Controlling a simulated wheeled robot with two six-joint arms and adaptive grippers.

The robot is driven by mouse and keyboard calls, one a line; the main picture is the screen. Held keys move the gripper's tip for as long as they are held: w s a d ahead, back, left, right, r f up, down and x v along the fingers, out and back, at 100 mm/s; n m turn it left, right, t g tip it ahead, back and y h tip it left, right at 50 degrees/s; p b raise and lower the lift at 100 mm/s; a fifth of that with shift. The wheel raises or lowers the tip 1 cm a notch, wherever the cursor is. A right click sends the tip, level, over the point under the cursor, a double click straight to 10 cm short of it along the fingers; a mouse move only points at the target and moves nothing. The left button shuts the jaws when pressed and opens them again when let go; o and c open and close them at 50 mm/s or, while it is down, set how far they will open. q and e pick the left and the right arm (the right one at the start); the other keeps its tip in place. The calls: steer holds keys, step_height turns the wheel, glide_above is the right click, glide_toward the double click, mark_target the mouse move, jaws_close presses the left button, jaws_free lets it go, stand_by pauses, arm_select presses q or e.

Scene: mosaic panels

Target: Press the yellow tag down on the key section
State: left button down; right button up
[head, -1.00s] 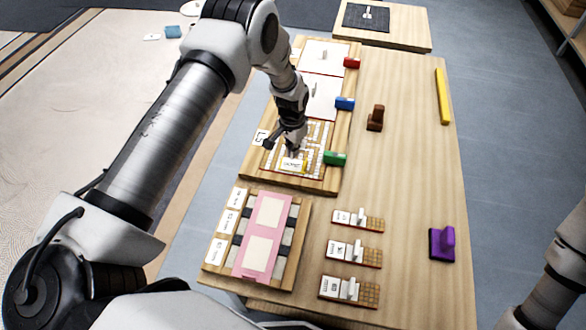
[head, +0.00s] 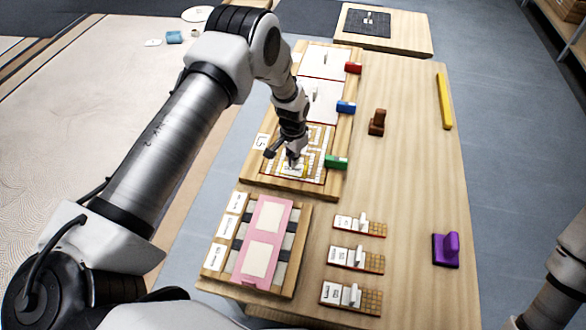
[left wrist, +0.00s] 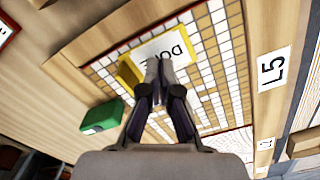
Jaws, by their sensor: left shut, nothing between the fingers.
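The yellow tag (left wrist: 127,74) lies on the mosaic panel; its white lettered face shows "DO" in the left wrist view, the rest hidden by my fingers. The mosaic panel (left wrist: 207,75) has white and tan tiles in a wooden frame; it also shows in the head view (head: 318,140). Which of its parts is the key section I cannot tell. My left gripper (left wrist: 158,66) is shut and empty, pointing down with its fingertips over the tag's face. Whether they touch it is unclear. In the head view the left gripper (head: 292,163) hides part of the tag. My right gripper is out of view.
A green block (head: 336,162) sits at the panel's right edge, with blue (head: 346,107) and red (head: 353,68) blocks further back. A pink-covered rack (head: 270,213) and several small tile trays stand in front.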

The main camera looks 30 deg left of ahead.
arm_select(q)
steer(key=shift+f+b, duration=0.75)
steer(key=shift+f, duration=0.3)
stand_by(0.5)
stand_by(0.4)
step_height(320, 180, up, 8)
steer(key=p, duration=0.5)
steer(key=shift+p, duration=0.4)
